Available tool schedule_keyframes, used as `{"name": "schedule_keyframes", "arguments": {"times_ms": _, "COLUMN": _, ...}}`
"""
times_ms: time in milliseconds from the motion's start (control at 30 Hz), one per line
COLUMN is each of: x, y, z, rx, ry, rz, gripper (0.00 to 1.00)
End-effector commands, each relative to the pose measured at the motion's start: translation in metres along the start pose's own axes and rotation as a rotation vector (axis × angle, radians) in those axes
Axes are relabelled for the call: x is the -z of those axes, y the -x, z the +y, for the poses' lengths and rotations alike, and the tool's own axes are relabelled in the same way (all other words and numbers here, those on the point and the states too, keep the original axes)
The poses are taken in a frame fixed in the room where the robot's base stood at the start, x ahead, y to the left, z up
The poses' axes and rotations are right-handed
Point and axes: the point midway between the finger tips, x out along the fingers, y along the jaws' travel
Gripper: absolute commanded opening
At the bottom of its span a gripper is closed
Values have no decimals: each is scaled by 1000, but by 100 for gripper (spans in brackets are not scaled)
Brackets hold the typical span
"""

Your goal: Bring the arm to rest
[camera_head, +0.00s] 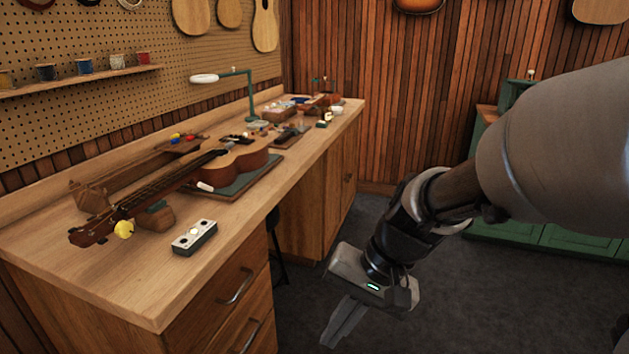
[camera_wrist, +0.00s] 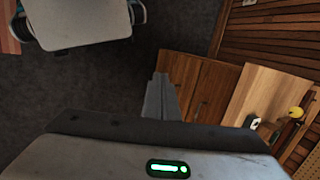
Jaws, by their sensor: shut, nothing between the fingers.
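My gripper (camera_head: 342,325) hangs at the end of my arm in the head view, to the right of the workbench (camera_head: 150,305) and over the dark floor. Its fingers are shut together with nothing between them, and it is apart from the bench. In the wrist view the closed fingers (camera_wrist: 160,98) point over the floor beside the bench's wooden cabinet doors (camera_wrist: 200,85). My arm comes in from the right side of the head view.
A ukulele (camera_head: 240,160) lies on the bench with a small white-topped box (camera_head: 194,237) near the front edge. A desk lamp (camera_head: 248,95) stands farther back. Green cabinets (camera_head: 570,240) are at the right. Open floor lies between.

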Motion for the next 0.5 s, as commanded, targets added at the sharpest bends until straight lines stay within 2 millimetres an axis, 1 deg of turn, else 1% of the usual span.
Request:
{"name": "schedule_keyframes", "arguments": {"times_ms": 33, "x": -6, "y": 20, "z": 7, "rx": -45, "ry": 57, "rz": 72, "gripper": 0}}
{"name": "schedule_keyframes", "arguments": {"times_ms": 100, "x": -13, "y": 41, "z": 19, "rx": -105, "ry": 121, "rz": 155, "gripper": 0}}
{"name": "schedule_keyframes", "arguments": {"times_ms": 200, "x": -20, "y": 66, "z": 33, "rx": -174, "ry": 192, "rz": 256, "gripper": 0}}
{"name": "schedule_keyframes", "arguments": {"times_ms": 300, "x": -26, "y": 87, "z": 44, "rx": -225, "ry": 245, "rz": 337, "gripper": 0}}
{"name": "schedule_keyframes", "arguments": {"times_ms": 500, "x": -37, "y": 118, "z": 62, "rx": -302, "ry": 322, "rz": 475, "gripper": 0}}
